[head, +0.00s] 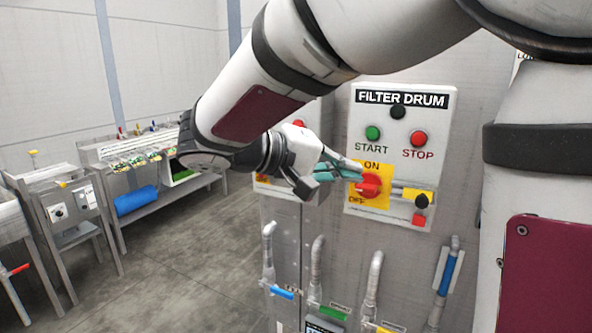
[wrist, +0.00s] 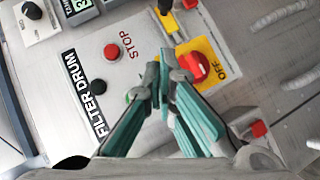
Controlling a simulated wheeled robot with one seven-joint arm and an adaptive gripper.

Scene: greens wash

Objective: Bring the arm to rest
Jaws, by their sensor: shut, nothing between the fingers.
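My gripper (head: 345,170) has teal fingers and is at the front of the filter drum panel (head: 445,150). In the wrist view my gripper (wrist: 160,82) is shut, with its fingertips together and nothing between them. The fingers are close beside a red rotary knob (head: 370,187) on a yellow ON/OFF plate (head: 380,203). The knob also shows in the wrist view (wrist: 196,66). I cannot tell whether the fingertips touch it. My arm (head: 235,100) is stretched out from the upper right across the head view.
The panel has a green START button (head: 373,133) and a red STOP button (head: 418,139). Below are pipes with coloured handles, one of them blue (head: 452,272). A bench with a blue roll (head: 137,201) stands at the left. The floor (head: 190,260) between is clear.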

